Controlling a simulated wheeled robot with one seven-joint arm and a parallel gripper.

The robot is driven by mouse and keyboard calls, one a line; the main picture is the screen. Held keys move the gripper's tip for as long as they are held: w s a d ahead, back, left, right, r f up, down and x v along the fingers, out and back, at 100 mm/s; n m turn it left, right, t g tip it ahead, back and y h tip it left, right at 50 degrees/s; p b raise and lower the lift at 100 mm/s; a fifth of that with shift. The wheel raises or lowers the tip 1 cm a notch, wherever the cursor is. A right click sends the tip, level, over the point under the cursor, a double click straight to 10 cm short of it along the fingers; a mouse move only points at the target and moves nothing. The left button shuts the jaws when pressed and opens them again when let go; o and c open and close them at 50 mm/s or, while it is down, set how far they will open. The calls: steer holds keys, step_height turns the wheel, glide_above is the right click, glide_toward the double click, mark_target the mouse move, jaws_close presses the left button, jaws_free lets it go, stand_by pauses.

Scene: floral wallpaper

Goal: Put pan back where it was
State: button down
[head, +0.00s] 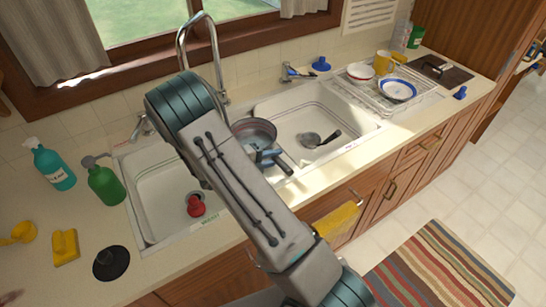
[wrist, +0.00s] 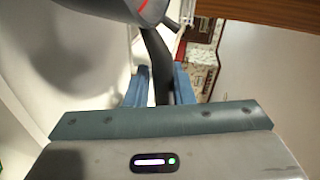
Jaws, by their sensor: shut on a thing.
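A grey pan (head: 254,131) is held above the double sink, near the divider between its two basins. My arm hides part of it. My gripper (head: 268,157) is shut on its dark handle. In the wrist view the blue fingers of my gripper (wrist: 161,85) sit on both sides of the black handle (wrist: 156,55). The underside of the pan (wrist: 120,8), with a red line, shows at the top of that view. The pan looks raised off the basin floor, though the exact gap is unclear.
The right basin (head: 290,118) holds a dark ladle-like utensil (head: 321,139). The left basin (head: 160,190) holds a red object (head: 195,205). A dish rack (head: 375,92) with dishes stands at the right. Soap bottles (head: 105,181) stand at the left. The tall faucet (head: 181,45) is close behind my arm.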

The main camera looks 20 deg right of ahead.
steer(key=c, duration=1.3)
jaws_free()
steer(key=shift+f, duration=0.1)
steer(key=shift+o, duration=0.2)
